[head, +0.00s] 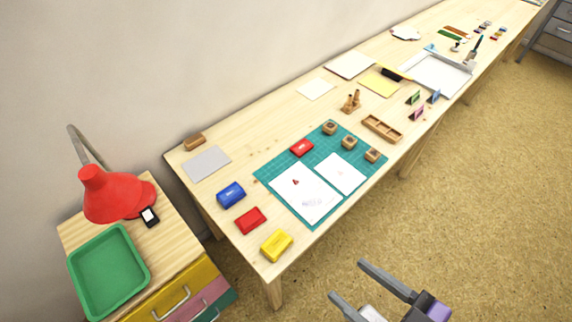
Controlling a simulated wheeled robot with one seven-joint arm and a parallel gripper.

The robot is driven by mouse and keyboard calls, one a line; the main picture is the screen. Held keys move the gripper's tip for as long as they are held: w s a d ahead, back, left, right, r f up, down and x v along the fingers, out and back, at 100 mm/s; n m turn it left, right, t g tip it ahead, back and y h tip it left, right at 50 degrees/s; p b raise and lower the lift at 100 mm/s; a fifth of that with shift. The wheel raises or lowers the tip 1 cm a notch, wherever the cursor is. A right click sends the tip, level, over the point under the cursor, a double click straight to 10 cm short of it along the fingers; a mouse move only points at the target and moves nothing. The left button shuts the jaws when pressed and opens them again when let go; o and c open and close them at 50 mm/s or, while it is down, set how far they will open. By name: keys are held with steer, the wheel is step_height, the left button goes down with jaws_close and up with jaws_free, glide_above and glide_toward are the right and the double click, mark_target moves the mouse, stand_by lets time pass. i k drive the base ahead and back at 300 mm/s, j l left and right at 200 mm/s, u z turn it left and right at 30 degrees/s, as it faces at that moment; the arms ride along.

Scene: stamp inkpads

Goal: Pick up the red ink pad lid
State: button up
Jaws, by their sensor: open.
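Two small red boxy pieces are in the head view, and I cannot tell for certain which is the red ink pad lid. One red piece (250,220) lies on the wooden table between a blue ink pad (231,195) and a yellow ink pad (276,246). The other red piece (302,147) lies at the back of the teal cutting mat (321,221). My gripper (347,279) is open and empty at the bottom, over the floor in front of the table, apart from both red pieces. Part of my gripper is cut off by the frame's lower edge.
Paper sheets (342,173) and several wooden stamps (349,143) are on the mat. A wooden tray (382,129) stands right of it. A grey sheet (206,163) lies behind the blue pad. A red lamp (107,192) and green tray (109,270) are on a drawer cabinet at left.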

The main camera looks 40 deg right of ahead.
mark_target(302, 148)
steer(key=i+j+z, duration=0.25)
steer(key=z, duration=0.15)
steer(key=i+j+z, duration=0.2)
steer(key=j+z, duration=0.2)
steer(key=i+j+z, duration=0.1)
steer(key=j+z, duration=0.3)
